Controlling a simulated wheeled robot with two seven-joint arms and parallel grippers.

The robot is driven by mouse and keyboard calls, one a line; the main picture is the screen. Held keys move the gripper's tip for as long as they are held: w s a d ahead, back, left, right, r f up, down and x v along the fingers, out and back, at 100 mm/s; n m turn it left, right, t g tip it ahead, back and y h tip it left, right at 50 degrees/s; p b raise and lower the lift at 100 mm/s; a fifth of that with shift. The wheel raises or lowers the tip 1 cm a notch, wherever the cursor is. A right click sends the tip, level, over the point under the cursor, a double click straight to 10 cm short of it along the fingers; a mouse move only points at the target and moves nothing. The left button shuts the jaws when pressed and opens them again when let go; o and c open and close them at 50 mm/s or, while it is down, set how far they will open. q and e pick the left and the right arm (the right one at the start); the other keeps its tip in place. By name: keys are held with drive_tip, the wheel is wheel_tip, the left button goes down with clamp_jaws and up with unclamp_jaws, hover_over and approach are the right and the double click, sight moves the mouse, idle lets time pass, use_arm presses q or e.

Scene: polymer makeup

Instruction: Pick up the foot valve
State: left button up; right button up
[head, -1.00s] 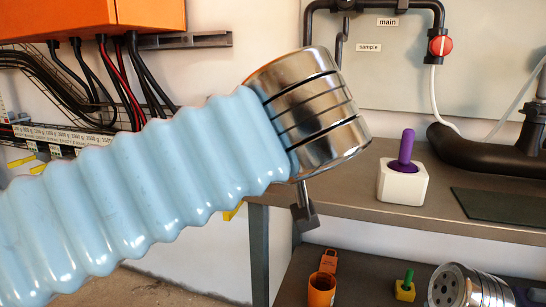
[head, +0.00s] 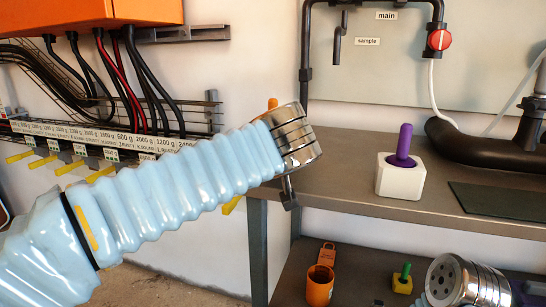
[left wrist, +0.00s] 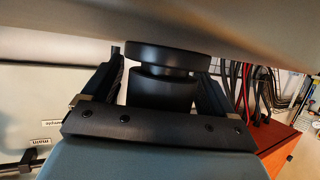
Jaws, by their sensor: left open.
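My left arm's gripper (head: 289,192) is mostly hidden behind its metal wrist in the head view; one dark finger shows below it, beside the bench edge. In the left wrist view my left gripper (left wrist: 165,60) is open, its two dark fingers apart. Between them shows a black cylindrical piece (left wrist: 163,85) with a wider disc. It may be the foot valve; I cannot tell for sure, nor whether the fingers touch it. An orange tip (head: 272,103) shows just behind the left wrist in the head view.
The bench (head: 350,188) carries a white block (head: 400,178) with a purple peg, a dark mat (head: 495,202) and thick black pipe (head: 480,150). Below are an orange cup (head: 320,287) and a yellow block (head: 402,285) with a green peg. Cables hang at left.

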use_arm(q)
drive_tip(key=c, duration=1.1)
drive_tip(key=shift+c, duration=0.2)
drive_tip(key=shift+r, duration=0.15)
